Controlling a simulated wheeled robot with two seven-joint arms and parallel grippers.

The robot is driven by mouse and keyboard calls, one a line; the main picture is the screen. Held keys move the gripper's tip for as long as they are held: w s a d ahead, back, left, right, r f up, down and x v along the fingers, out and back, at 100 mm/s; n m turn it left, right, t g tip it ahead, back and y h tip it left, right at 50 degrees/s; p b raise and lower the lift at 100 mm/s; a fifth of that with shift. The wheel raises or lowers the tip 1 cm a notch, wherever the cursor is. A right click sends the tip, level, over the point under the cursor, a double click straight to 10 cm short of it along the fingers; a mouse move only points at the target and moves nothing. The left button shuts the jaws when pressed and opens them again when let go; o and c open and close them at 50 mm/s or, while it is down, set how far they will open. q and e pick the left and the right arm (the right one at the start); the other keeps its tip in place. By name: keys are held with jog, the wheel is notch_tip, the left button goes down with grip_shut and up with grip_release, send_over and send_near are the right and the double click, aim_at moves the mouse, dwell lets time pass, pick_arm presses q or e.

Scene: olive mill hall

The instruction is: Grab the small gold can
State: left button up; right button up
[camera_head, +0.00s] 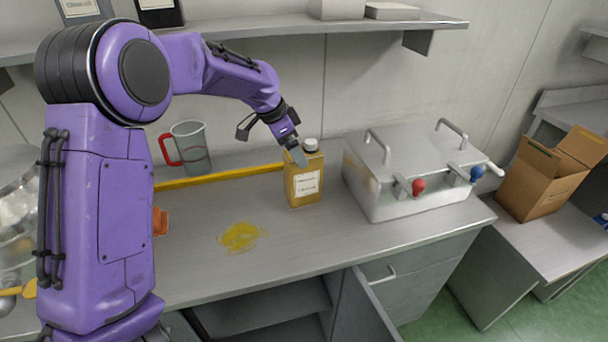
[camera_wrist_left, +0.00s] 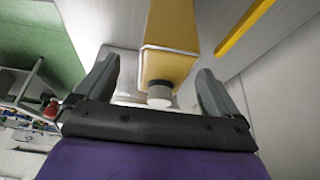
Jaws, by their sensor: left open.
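The small gold can (camera_head: 305,184) stands upright on the steel counter, with a grey cap and a white label. In the left wrist view the gold can (camera_wrist_left: 170,45) shows with its cap (camera_wrist_left: 159,94) between the two fingers. My left gripper (camera_head: 299,155) is at the top of the can, beside its cap. In the left wrist view the left gripper (camera_wrist_left: 158,90) is open, with a finger on each side of the cap and visible gaps between. My right gripper is not in view.
A steel box with red and blue knobs (camera_head: 400,180) stands right of the can. A measuring jug (camera_head: 192,147) and a yellow bar (camera_head: 220,176) are behind to the left. A yellow oil puddle (camera_head: 240,236) lies in front. A cardboard box (camera_head: 550,175) is far right.

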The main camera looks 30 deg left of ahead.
aim_at(303, 174)
pick_arm(q)
jog(key=shift+d+f+p, duration=0.3)
jog(key=shift+f+p, duration=0.05)
jog(key=shift+f, duration=0.05)
jog(key=shift+w+x, duration=0.2)
jog(key=shift+x, duration=0.85)
jog(key=w+f, duration=0.2)
jog(key=shift+w+d+f, duration=0.1)
jog(key=shift+w+f, duration=0.05)
jog(key=shift+f, duration=0.15)
jog(key=shift+s+r, duration=0.2)
jog(key=shift+s, duration=0.1)
jog(key=c, duration=0.4)
jog(key=shift+s, duration=0.1)
jog(key=c, duration=0.5)
jog(key=shift+w+f, duration=0.1)
jog(key=shift+w, duration=0.1)
grip_shut()
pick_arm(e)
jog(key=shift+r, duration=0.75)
